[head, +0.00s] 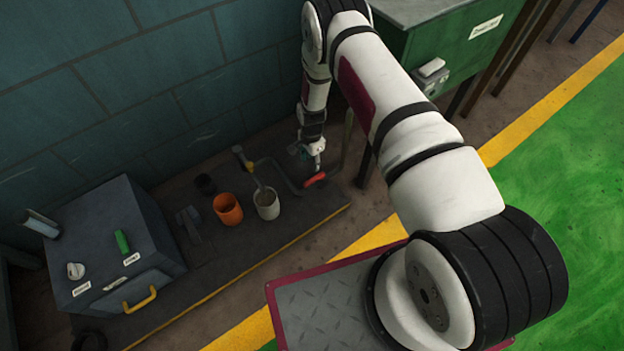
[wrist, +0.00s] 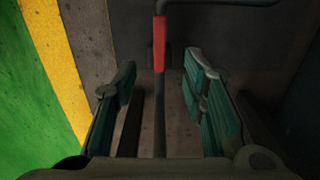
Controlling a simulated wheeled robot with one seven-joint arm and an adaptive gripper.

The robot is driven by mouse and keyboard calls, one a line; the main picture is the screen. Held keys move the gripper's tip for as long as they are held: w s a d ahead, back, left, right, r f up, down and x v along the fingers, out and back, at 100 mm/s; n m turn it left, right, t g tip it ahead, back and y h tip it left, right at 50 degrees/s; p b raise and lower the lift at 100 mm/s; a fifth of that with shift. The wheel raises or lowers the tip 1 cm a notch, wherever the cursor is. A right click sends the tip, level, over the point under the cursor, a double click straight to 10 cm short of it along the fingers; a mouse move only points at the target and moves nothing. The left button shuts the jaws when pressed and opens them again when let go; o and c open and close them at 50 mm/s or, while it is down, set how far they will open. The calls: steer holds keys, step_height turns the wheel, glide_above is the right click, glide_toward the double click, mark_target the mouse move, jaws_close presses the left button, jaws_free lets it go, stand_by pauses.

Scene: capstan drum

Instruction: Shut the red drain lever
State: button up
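The red drain lever (head: 315,180) is on the pipework low by the wall, just below my gripper (head: 311,150) in the head view. In the wrist view my gripper (wrist: 158,82) is open, with its two green-padded fingers apart. The lever's red grip (wrist: 160,43) shows just past the fingertips, in line with the gap between them. A thin dark bar runs from the red grip down through that gap. I see no finger touching the lever. The pipe (head: 280,170) curves from the lever toward a yellow fitting (head: 243,158) above a pale cup (head: 266,203) with liquid.
A grey box (head: 115,245) with a green switch, knob and yellow handle stands further left. A green cabinet (head: 450,45) is right of my arm. The wall is close behind.

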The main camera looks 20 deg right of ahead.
mark_target(312, 180)
step_height(312, 180, down, 12)
steer(key=b, duration=0.4)
steer(key=shift+f, duration=0.15)
jaws_close()
